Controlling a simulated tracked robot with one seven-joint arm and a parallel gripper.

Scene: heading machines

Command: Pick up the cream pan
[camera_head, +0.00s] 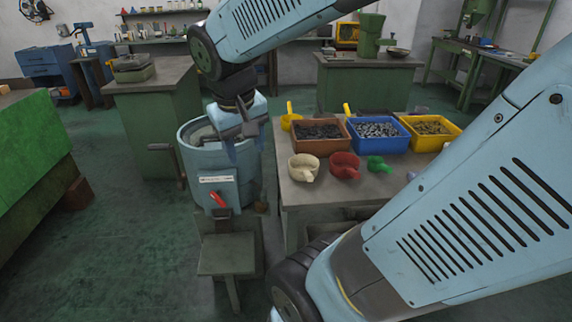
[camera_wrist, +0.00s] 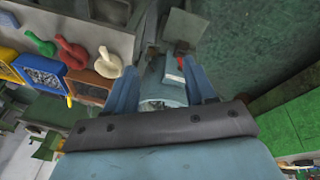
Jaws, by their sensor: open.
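The cream pan (camera_head: 303,168) sits near the front left corner of the table (camera_head: 325,191), beside a red pan (camera_head: 345,165) and a green scoop (camera_head: 379,165). In the wrist view the cream pan (camera_wrist: 107,64) lies left of my gripper (camera_wrist: 162,80), just outside the left finger. The fingers are spread with nothing held between them. In the head view my gripper (camera_head: 243,150) hangs pointing down at the blue drum machine (camera_head: 197,165), left of the table and apart from the pan. Its fingertips are hard to make out there.
Brown (camera_head: 318,147), blue (camera_head: 378,147) and yellow (camera_head: 429,144) bins of small metal parts stand behind the pans. A green bench (camera_head: 28,150) is at far left. Open floor (camera_head: 125,240) lies left of the drum machine.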

